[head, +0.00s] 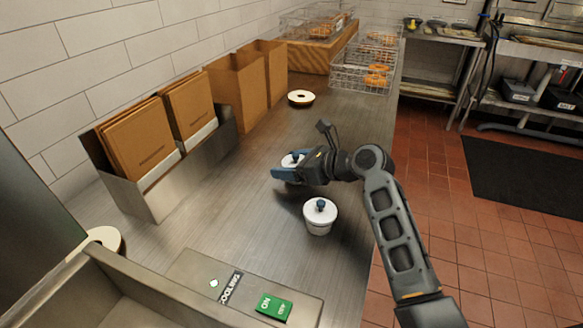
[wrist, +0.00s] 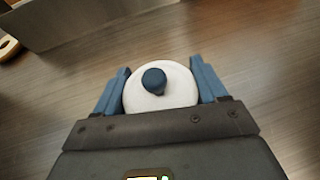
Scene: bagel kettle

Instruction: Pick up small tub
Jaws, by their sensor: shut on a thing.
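A small white tub (wrist: 178,88) with a round lid and a dark blue knob sits between the two blue fingers of my gripper (wrist: 162,90) in the wrist view. The fingers are shut on its sides. In the head view my gripper (head: 284,172) is low over the counter, and only the top of this tub (head: 293,160) shows past it. I cannot tell whether its base touches the counter. A second white tub (head: 320,217) with a blue knob stands upright on the counter, nearer and to the right of my gripper, apart from it.
The steel counter (head: 262,226) has a metal holder (head: 165,189) of flat brown bags on the left. Open paper bags (head: 236,84), a tape-like roll (head: 301,98) and wire baskets (head: 362,76) stand farther back. A cooling panel (head: 215,284) is at the front.

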